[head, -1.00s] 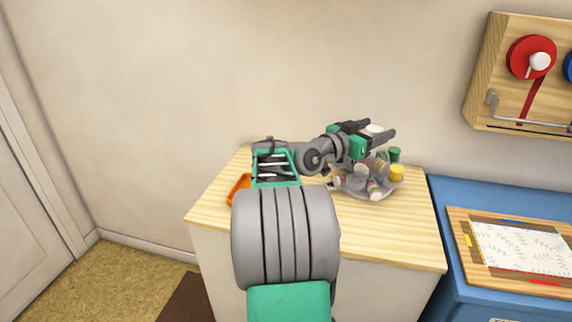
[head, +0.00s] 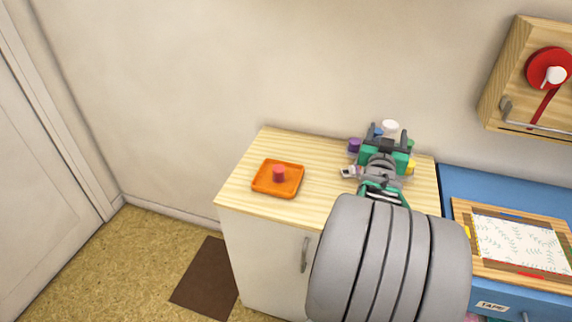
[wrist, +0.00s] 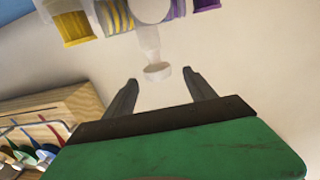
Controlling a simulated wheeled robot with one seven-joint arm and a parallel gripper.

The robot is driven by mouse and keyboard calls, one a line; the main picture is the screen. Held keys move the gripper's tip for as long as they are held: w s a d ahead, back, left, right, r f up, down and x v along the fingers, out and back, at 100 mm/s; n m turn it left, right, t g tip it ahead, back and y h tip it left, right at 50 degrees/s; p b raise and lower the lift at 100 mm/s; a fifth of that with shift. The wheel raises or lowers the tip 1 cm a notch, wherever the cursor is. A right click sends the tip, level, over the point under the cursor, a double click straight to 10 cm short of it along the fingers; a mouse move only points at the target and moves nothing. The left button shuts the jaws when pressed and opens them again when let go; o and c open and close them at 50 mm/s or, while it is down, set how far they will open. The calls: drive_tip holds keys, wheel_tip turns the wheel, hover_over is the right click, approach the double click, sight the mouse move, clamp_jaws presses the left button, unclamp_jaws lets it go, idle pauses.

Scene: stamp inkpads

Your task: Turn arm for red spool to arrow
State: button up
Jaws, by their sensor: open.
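The red spool (head: 549,68) is on a wooden wall board at the upper right of the head view. It has a white knob (head: 555,75) at its front, and a red ribbon (head: 544,106) hangs below it. No arrow is discernible. My gripper (head: 390,138) is open, above the wooden-topped cabinet, left of and apart from the board. In the wrist view its fingers (wrist: 160,90) are spread with nothing held between them.
An orange tray (head: 262,188) with a red piece (head: 279,173) sits on the cabinet top (head: 323,205). Stamps and small pots, including a purple one (head: 354,145), cluster around my gripper. A blue cabinet (head: 480,185) stands right, bearing a framed sheet (head: 515,238). The wall board (wrist: 50,108) shows in the wrist view.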

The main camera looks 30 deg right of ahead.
drive_tip(key=w+a+f+n+g+y+p, duration=0.1)
drive_tip(key=w+a+n+y+p, duration=0.1)
drive_tip(key=a, duration=0.7)
drive_tip(key=w+a+f+n+y+p, duration=0.1)
drive_tip(key=a+y, duration=0.4)
drive_tip(key=a, duration=0.5)
drive_tip(key=w+a+f+n+g+y+p, duration=0.1)
drive_tip(key=w+a+n+y+p, duration=0.2)
drive_tip(key=a, duration=0.7)
drive_tip(key=shift+n+g+y, duration=0.3)
drive_tip(key=shift+y, duration=0.4)
